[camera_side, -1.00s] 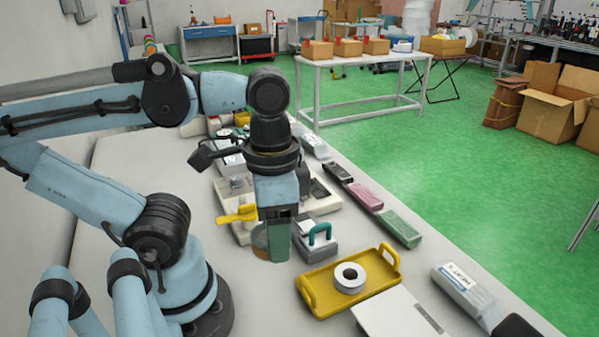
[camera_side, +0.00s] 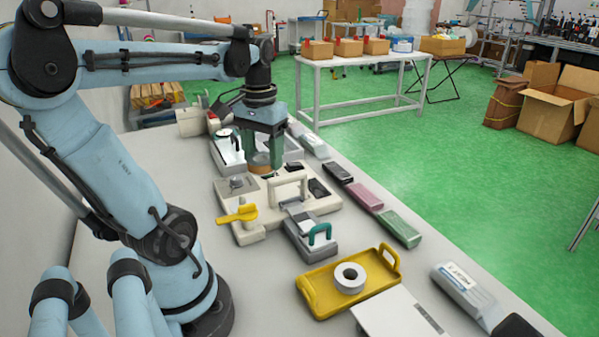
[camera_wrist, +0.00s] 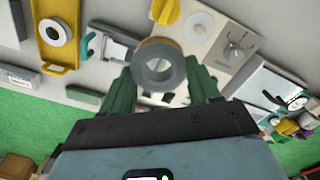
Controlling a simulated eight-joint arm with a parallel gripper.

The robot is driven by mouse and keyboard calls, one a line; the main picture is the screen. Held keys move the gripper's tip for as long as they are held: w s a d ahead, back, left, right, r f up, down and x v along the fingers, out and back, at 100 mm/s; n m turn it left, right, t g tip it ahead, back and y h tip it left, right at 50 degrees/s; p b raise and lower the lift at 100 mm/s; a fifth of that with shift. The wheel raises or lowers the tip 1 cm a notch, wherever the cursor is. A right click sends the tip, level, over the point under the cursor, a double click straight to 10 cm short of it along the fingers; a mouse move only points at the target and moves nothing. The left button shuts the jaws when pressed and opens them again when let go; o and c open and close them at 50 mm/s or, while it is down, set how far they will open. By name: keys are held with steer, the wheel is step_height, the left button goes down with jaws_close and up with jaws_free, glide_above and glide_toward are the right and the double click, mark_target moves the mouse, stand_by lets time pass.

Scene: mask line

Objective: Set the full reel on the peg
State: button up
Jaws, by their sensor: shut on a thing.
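My gripper (camera_side: 264,152) is shut on a reel with a brown rim (camera_side: 260,161) and holds it over the far end of the cream machine (camera_side: 322,207). In the wrist view the held reel (camera_wrist: 158,66) shows a grey face and open centre between the green fingertips of my gripper (camera_wrist: 160,80). A white reel (camera_side: 342,275) lies flat in the yellow tray (camera_side: 322,303); it also shows in the wrist view (camera_wrist: 49,32). I cannot pick out the peg with certainty. My gripper and the held reel hide part of the machine's far side.
The machine has a yellow lever (camera_side: 238,214), a pale raised handle (camera_side: 290,183) and a knob (camera_side: 237,184). A grey block with a teal handle (camera_side: 318,234) stands beside it. Several coloured blocks, including a green one (camera_side: 399,228), line the table's right edge.

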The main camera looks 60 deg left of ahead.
steer(key=s+a+f+n, duration=0.1)
steer(key=a, duration=0.1)
steer(key=s+a+f, duration=0.1)
steer(key=a+f, duration=0.1)
steer(key=a, duration=0.1)
steer(key=s+a+f+n, duration=0.1)
steer(key=a+f, duration=0.1)
steer(key=shift+s+a+f+n, duration=0.1)
steer(key=shift+a+n, duration=0.2)
steer(key=shift+f, duration=4)
steer(key=shift+f, duration=0.2)
steer(key=o, duration=1.1)
steer(key=shift+o, duration=0.2)
steer(key=shift+r, duration=0.2)
steer(key=shift+r, duration=0.8)
